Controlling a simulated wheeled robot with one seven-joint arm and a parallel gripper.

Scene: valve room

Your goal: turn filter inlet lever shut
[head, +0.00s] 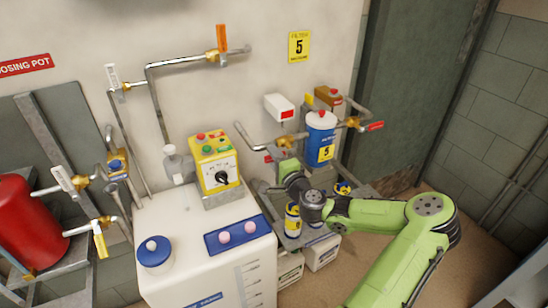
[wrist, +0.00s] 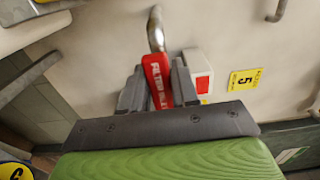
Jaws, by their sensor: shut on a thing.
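The filter inlet lever (wrist: 158,80) is red with white lettering, partly readable as "FILTER". In the wrist view it stands between the two grey fingers of my gripper (wrist: 157,88), which is shut on it. A metal pipe bend (wrist: 156,28) shows just beyond its end. In the head view my gripper (head: 283,165) is below the brass inlet valve (head: 284,141), left of the blue filter housing (head: 320,138) with its white cap. Only a small red bit of the lever (head: 268,159) shows there; the rest is hidden.
Another red lever (head: 375,126) sticks out right of the filter. A white box with a red label (head: 280,107) is on the wall above. A yellow control box (head: 214,160) and a white tank (head: 190,235) stand left. Bottles (head: 293,220) stand below my wrist.

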